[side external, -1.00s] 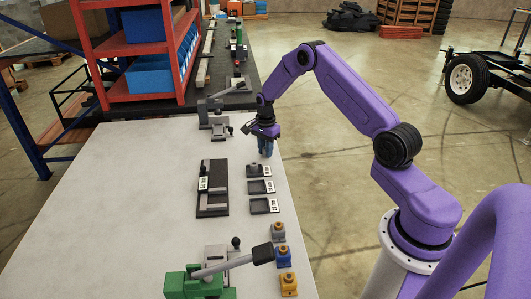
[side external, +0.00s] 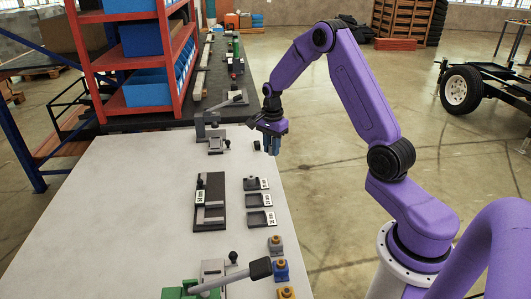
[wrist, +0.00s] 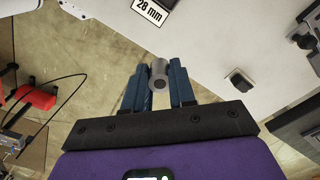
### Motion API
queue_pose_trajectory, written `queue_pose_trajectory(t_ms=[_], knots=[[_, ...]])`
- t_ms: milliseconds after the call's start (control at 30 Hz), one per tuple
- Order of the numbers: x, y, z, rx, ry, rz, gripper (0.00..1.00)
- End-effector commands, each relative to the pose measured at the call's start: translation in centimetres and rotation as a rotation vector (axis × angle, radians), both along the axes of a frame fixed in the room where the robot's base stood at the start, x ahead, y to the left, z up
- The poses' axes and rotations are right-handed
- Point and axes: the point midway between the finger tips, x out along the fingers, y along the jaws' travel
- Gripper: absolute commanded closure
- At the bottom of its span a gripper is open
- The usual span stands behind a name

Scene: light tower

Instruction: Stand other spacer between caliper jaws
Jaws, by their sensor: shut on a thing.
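My gripper (side external: 274,146) is over the table's right edge, above the far end of the row of trays. In the wrist view its blue fingers (wrist: 160,90) are shut on a grey cylindrical spacer (wrist: 159,76) with a dark hole in its end. The caliper (side external: 221,205) is a dark plate with grey jaws on the table, left of the trays and apart from the gripper. A dark upright piece (side external: 201,182) shows at its far left end; I cannot tell whether it is a spacer.
Labelled trays (side external: 259,200) stand in a row near the right edge. Grey, blue and yellow knobbed blocks (side external: 281,271) stand nearer. A green clamp (side external: 178,292) with a long handle is in front; a grey clamp (side external: 214,130) is at the back. The table's left side (side external: 100,220) is clear.

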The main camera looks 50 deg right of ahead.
Motion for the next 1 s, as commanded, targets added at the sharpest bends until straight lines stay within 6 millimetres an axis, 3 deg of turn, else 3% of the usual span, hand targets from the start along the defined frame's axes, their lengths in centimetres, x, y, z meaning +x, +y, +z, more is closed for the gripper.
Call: queue_pose_trajectory(t_ms=[333,667,767,1000], knots=[[-5.6,2.0,2.5,0.0,0.001,0.0,1.0],[-7.6,3.8,3.5,0.0,0.001,0.035,1.0],[-7.6,6.2,3.7,0.001,0.002,0.117,1.0],[-8.6,15.3,4.3,0.0,0.001,0.439,1.0]])
